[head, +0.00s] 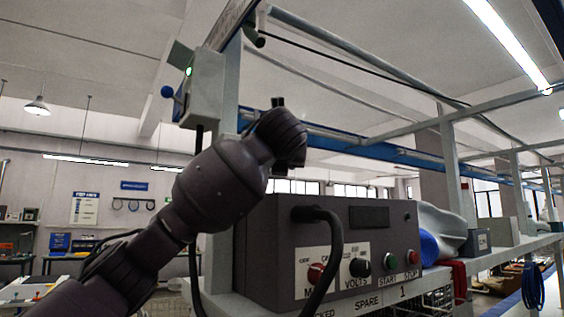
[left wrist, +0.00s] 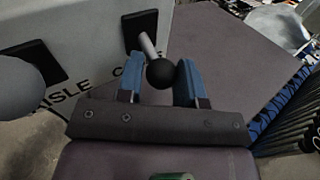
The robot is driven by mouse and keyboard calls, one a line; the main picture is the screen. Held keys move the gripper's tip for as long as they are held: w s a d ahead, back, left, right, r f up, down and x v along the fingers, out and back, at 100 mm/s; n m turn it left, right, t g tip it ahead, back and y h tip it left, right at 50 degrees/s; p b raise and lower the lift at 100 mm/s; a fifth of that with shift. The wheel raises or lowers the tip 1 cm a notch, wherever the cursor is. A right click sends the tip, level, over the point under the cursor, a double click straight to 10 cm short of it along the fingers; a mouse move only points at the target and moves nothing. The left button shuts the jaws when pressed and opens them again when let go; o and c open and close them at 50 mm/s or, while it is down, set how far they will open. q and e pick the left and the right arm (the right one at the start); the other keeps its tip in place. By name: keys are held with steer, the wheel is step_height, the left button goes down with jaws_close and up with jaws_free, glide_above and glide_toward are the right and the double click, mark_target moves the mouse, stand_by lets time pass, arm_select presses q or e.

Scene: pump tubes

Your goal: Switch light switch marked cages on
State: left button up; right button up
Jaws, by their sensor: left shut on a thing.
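In the left wrist view a pale switch panel (left wrist: 92,35) carries two levers. The lever with a black ball knob (left wrist: 160,73) stands on a dark square base beside a partly covered label starting with C. The other lever, with a large grey knob (left wrist: 20,87), is at the left, above the label AISLE. My left gripper (left wrist: 160,65) has its two blue fingers on either side of the black-knobbed lever and is shut on it. In the head view my left arm reaches up from the lower left; its fingers cannot be made out. My right gripper is not in view.
In the head view a dark control box (head: 375,215) with knobs and a thick black cable stands on a shelf right of my arm. A grey box (head: 205,100) with a blue-ball lever (head: 167,91) hangs on a post above my arm.

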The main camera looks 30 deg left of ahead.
arm_select(q)
steer(key=shift+d+r+n+g+h, duration=0.25)
steer(key=shift+r+n+g+h, duration=0.5)
steer(key=shift+g, duration=0.25)
steer(key=shift+r+n+g+h, duration=0.6)
steer(key=shift+g+h, duration=0.1)
steer(key=shift+h, duration=0.25)
steer(key=shift+a+r+n+g+h, duration=0.15)
steer(key=shift+r+n+g+h, duration=0.45)
steer(key=shift+h, duration=0.5)
steer(key=shift+w+a+r+n+g+h, duration=0.1)
steer(key=shift+a+r+n+g+h, duration=0.15)
steer(key=shift+r+g+h, duration=0.4)
steer(key=shift+f+h, duration=0.1)
steer(key=shift+h, duration=0.15)
steer(key=o, duration=0.9)
steer(key=shift+w, duration=0.1)
steer(key=shift+v, duration=5.4)
